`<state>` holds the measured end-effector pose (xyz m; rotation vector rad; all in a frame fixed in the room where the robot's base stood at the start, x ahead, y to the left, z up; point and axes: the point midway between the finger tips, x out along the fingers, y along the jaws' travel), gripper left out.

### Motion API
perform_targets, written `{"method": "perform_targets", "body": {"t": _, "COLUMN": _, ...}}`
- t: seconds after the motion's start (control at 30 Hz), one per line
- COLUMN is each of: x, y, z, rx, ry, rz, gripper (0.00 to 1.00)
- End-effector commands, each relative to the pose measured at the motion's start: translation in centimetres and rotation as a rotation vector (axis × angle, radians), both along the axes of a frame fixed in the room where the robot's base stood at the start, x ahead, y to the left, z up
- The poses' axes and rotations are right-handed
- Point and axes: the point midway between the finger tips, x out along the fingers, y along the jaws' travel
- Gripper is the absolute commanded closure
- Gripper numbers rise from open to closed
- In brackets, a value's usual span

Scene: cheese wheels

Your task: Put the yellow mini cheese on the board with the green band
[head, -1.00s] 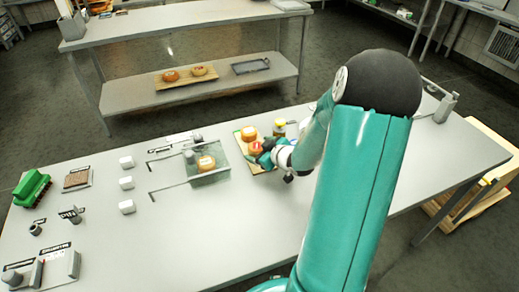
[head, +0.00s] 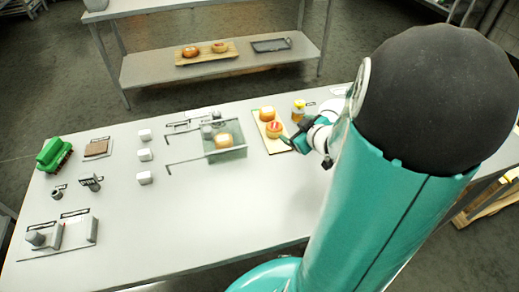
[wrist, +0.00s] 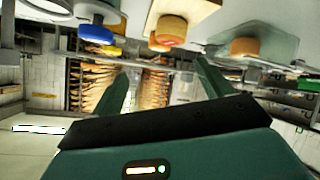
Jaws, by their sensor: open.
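Two orange-yellow mini cheeses stand on a light wooden board (head: 259,137) right of centre in the head view. The far cheese (head: 267,114) is plain on top; the near cheese (head: 274,129) has a red mark on top. Another yellow-orange cheese (head: 223,141) sits in a clear, greenish tray to the left. My gripper (head: 290,142) is open beside the near cheese, at its right. In the wrist view the open fingers (wrist: 162,68) hold nothing, and an orange cheese (wrist: 172,27) shows beyond them.
White blocks (head: 144,154), a green brush-like item (head: 54,154) and grey devices (head: 76,232) lie left. A rear shelf holds a board of cheeses (head: 205,53) and a dark tray (head: 271,45). The front-middle table is clear.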

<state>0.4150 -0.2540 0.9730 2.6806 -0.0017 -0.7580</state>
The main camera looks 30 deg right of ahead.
Motion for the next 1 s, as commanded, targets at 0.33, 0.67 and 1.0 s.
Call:
{"method": "perform_targets", "body": {"t": 0.33, "x": -0.3, "y": 7.2, "z": 9.8, "rx": -0.081, "ry": 0.157, "rz": -0.294, "gripper": 0.21}}
{"method": "perform_targets", "body": {"t": 0.67, "x": -9.3, "y": 21.6, "z": 13.3, "rx": 0.222, "ry": 0.417, "rz": -0.255, "gripper": 0.21}}
{"method": "perform_targets", "body": {"t": 1.0, "x": -12.8, "y": 25.5, "z": 13.6, "rx": 0.312, "ry": 0.525, "rz": -0.182, "gripper": 0.21}}
